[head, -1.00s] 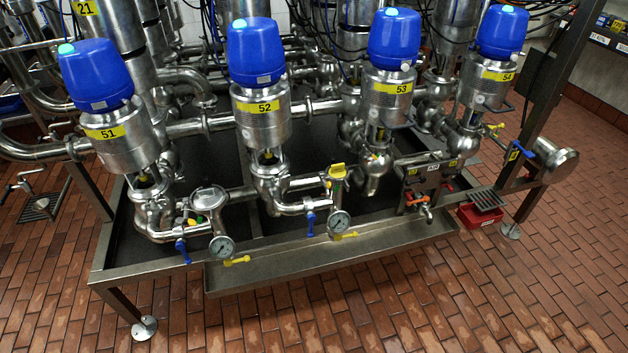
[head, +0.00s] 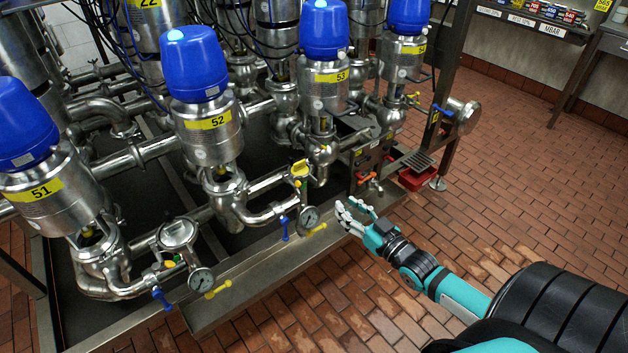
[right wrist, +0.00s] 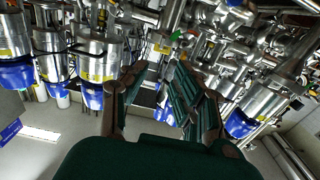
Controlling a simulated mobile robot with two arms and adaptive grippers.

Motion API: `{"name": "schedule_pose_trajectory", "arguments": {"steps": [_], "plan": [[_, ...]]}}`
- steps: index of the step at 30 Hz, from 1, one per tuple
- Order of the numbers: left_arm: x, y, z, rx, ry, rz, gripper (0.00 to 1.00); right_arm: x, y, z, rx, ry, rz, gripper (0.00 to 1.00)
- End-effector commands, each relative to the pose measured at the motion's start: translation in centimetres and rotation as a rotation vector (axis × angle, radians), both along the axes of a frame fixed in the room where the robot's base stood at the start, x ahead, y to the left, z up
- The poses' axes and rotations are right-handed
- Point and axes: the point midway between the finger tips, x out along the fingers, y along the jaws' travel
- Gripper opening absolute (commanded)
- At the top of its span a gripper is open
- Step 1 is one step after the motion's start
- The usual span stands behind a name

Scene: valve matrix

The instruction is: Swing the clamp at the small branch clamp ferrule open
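I cannot tell which fitting is the small branch clamp ferrule. Small coloured handles show on the low pipework: a yellow one (head: 218,289) by the gauge below valve 51, a yellow one (head: 316,229) by the gauge below valve 52, and a yellow-topped fitting (head: 299,169) above that gauge. My right gripper (head: 350,212) is at the front edge of the frame, right of the second gauge, apart from these handles. In the right wrist view the right gripper (right wrist: 155,85) has its fingers spread with nothing between them. My left gripper is not in view.
Blue-topped valves, such as valve 52 (head: 207,120), stand in a row over a metal drip tray (head: 235,285). Blue handles (head: 284,228) hang among the pipes. A red box (head: 415,181) sits at the right end. The brick floor (head: 530,190) to the right is clear.

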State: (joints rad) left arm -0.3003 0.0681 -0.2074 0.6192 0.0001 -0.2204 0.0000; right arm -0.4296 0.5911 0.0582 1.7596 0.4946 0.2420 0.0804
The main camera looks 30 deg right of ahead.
Motion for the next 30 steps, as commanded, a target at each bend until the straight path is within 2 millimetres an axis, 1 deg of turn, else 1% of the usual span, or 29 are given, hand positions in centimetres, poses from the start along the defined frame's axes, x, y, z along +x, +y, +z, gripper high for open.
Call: {"name": "schedule_pose_trajectory", "arguments": {"steps": [1,6,12,15,18,21,30], "plan": [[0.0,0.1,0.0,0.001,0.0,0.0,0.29,1.4,0.1,0.3,-0.001,-0.006,0.0,0.29],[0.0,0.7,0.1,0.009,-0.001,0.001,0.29,5.1,0.3,0.2,0.0,-0.004,-0.001,0.29],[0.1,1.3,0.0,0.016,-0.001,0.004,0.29,9.1,0.7,0.1,0.0,-0.002,-0.001,0.29],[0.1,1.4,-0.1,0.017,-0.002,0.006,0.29,10.6,0.8,0.0,0.0,-0.001,-0.001,0.29],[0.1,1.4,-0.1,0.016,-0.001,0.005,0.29,11.7,0.9,0.0,0.001,-0.001,-0.001,0.29],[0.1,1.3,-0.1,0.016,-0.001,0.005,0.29,12.3,1.0,0.0,0.0,0.0,0.0,0.29],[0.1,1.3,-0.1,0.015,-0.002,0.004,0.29,12.6,1.0,0.0,0.0,0.002,-0.001,0.29]]}}
